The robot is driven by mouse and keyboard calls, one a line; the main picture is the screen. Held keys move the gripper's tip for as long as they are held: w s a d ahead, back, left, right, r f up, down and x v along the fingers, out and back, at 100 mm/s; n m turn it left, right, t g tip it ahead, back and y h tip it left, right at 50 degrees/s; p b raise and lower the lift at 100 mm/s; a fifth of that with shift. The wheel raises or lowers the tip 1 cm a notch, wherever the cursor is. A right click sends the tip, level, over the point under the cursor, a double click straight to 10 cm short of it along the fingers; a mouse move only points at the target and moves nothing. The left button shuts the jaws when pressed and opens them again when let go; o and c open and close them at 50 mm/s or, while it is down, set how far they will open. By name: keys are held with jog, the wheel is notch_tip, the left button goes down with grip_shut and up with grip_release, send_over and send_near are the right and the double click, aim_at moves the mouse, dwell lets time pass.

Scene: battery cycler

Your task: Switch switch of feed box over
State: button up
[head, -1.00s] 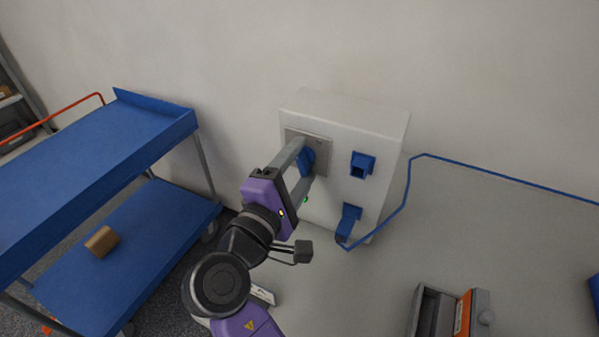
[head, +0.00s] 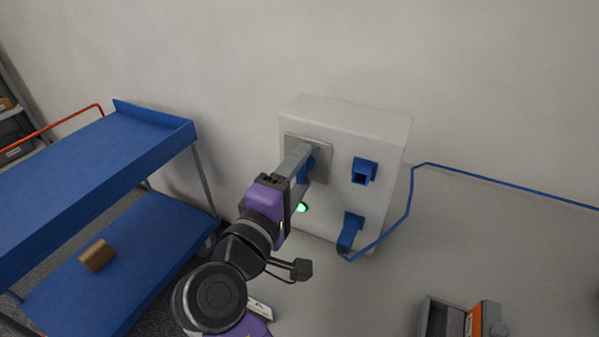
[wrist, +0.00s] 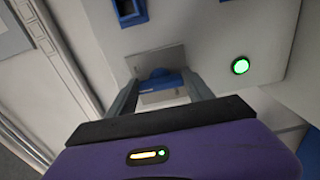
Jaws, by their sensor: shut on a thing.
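The feed box (head: 345,112) is a white box standing against the wall. A grey plate (head: 322,148) on its front carries the blue switch (head: 309,168). My gripper (head: 305,163) reaches the plate from the lower left and is shut on the switch. In the wrist view, the blue switch (wrist: 162,76) shows between the fingertips, in front of the plate (wrist: 160,60). The fingers hide part of the switch. A round green lamp (wrist: 240,66) on the box front glows; it also shows in the head view (head: 302,208).
Two blue sockets sit on the box front, an upper one (head: 364,171) and a lower one (head: 350,230) with a blue cable (head: 408,200) running right. A blue cart (head: 100,165) with a brown block (head: 97,256) stands at left. A grey-orange device (head: 470,320) is at lower right.

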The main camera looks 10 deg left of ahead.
jog(key=shift+f, duration=0.1)
jog(key=o, duration=1.4)
jog(key=shift+c, duration=0.2)
jog(key=b+v, duration=0.1)
jog(key=v, duration=0.6)
jog(key=shift+s, duration=0.4)
jog(key=shift+s+a, duration=0.1)
jog(key=shift+a, duration=0.05)
